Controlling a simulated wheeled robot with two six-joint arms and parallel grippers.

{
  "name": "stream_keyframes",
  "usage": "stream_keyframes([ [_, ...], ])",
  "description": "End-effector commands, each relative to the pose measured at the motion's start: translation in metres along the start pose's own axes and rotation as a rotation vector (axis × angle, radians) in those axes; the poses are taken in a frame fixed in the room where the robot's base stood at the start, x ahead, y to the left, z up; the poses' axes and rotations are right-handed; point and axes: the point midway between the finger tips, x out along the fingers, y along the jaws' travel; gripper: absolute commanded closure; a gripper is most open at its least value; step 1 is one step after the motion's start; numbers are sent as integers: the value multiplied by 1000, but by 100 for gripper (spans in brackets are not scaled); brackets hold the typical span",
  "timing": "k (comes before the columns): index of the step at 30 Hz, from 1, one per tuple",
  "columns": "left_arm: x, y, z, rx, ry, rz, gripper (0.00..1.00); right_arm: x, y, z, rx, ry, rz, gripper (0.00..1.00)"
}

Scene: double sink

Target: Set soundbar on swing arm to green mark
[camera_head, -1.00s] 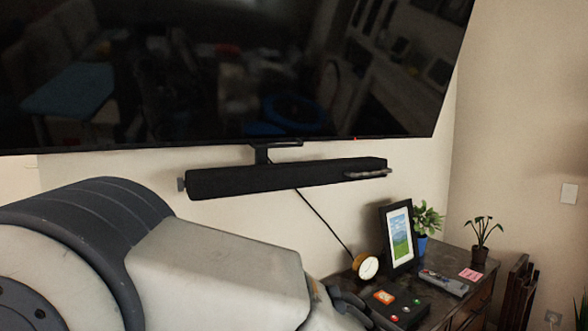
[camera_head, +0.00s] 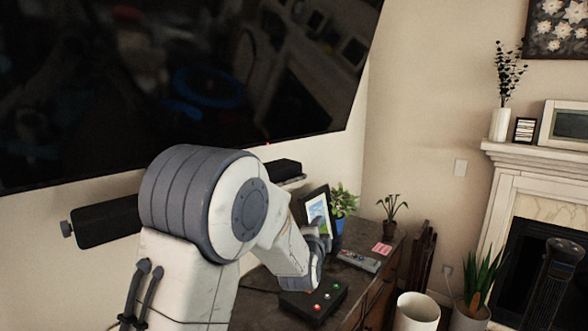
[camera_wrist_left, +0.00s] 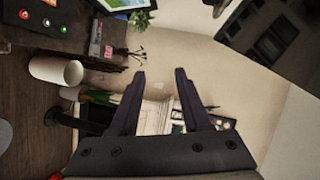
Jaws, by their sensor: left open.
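The soundbar (camera_head: 106,222) is a long black bar just below the wall TV. A small grey knob is at its left end, and a thin pale piece sits under its right end (camera_head: 287,170). My left arm covers its middle and the swing arm behind it. I see no clear green mark on the wall or bar. My left gripper (camera_wrist_left: 160,75) is open and empty in the left wrist view, pointing away from the soundbar toward the fireplace side. In the head view it is mostly hidden by my forearm, near the picture frame.
The TV (camera_head: 200,80) overhangs the soundbar. The dark cabinet (camera_head: 375,285) holds a picture frame (camera_head: 318,206), a black button box (camera_head: 313,303), a remote (camera_head: 358,260) and plants. A white bin (camera_head: 417,312) and fireplace (camera_head: 520,180) are to the right.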

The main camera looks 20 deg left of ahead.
Motion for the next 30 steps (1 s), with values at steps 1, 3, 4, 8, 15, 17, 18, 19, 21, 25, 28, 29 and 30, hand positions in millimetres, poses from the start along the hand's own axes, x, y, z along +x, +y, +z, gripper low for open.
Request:
stream_keyframes([
  [1, 10, -28, 21, 77, -50, -82, 53, -17, -1, -1, 0, 0, 0, 50],
  [3, 17, -52, 43, 179, -108, -178, 53, -24, -2, -1, 0, 0, 0, 50],
  [4, 19, -60, 51, 214, -129, -212, 53, -26, -2, -1, 0, 0, 0, 50],
  [8, 22, -80, 72, 316, -197, -299, 53, -31, -2, -2, 0, 0, 0, 50],
  [15, 44, -96, 78, 345, -214, -323, 53, -48, -4, -2, -3, 0, 0, 50],
  [17, 54, -101, 80, 345, -214, -323, 53, -55, -4, -3, -4, 0, 0, 50],
  [18, 62, -104, 81, 344, -214, -322, 53, -60, -4, -3, -5, 0, 0, 50],
  [19, 67, -106, 82, 344, -214, -321, 53, -63, -5, -3, -5, 0, 0, 50],
  [21, 79, -110, 84, 344, -213, -321, 53, -70, -5, -4, -6, 0, 0, 50],
  [25, 98, -116, 86, 344, -212, -321, 53, -81, -6, -4, -8, 0, 0, 50],
  [28, 108, -119, 88, 343, -211, -322, 53, -86, -6, -5, -7, 0, 0, 50],
  [29, 110, -119, 89, 343, -212, -322, 53, -87, -6, -5, -7, 0, 0, 50],
  [30, 113, -120, 89, 343, -211, -321, 53, -88, -6, -5, -7, 0, 0, 50],
])
